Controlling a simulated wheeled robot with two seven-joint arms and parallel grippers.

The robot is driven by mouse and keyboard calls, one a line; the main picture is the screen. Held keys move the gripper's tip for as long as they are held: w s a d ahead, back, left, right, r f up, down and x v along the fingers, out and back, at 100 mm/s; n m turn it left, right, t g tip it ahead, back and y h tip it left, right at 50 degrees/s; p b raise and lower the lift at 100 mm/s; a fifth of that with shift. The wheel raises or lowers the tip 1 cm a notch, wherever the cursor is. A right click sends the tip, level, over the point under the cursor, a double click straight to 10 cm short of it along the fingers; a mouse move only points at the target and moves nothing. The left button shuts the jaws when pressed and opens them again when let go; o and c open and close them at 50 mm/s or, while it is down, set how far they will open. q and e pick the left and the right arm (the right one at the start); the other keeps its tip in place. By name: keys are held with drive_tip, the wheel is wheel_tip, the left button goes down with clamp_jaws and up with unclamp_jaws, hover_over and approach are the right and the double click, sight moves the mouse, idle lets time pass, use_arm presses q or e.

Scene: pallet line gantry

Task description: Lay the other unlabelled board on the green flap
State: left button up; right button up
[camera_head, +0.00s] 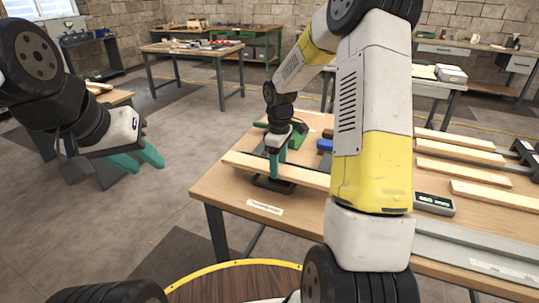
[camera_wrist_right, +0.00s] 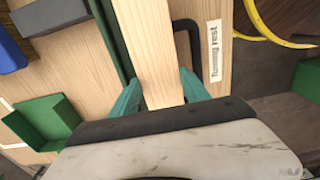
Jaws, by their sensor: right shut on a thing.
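My right gripper (camera_head: 277,172) is shut on a pale wooden board (camera_head: 238,160), low over the near table. In the right wrist view the board (camera_wrist_right: 155,45) runs away from between the teal fingers (camera_wrist_right: 162,95); no label shows on its visible face. A black rest (camera_head: 272,185) lies under or close beside it; contact is unclear. Green pieces show behind the gripper (camera_head: 298,139); in the wrist view a dark green strip (camera_wrist_right: 112,40) runs beside the board. I cannot tell which is the flap. My left gripper (camera_head: 148,164) is open and empty, off the table's left side.
Several pale boards (camera_head: 455,156) lie at the table's right, near a display reading 460 mm (camera_head: 434,204) and a grey rail (camera_head: 470,245). A "Dummy rest" label (camera_head: 264,207) is at the front edge. A blue block (camera_head: 324,145) and green holder (camera_wrist_right: 42,120) are nearby.

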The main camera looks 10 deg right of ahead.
drive_tip(key=shift+f, duration=0.25)
drive_tip(key=o, duration=1.3)
wheel_tip(320, 180, up, 13)
drive_tip(key=s+a+r+m+t+y, duration=0.1)
drive_tip(key=s+r+m+t, duration=0.2)
drive_tip(key=s, duration=0.9)
drive_tip(key=s+a+r+m+t+y, duration=0.1)
drive_tip(key=s+r+m+t, duration=0.2)
drive_tip(key=s+r+m, duration=0.4)
drive_tip(key=shift+s+m, duration=0.3)
drive_tip(key=shift+s, duration=2.35)
drive_tip(key=shift+a, duration=0.1)
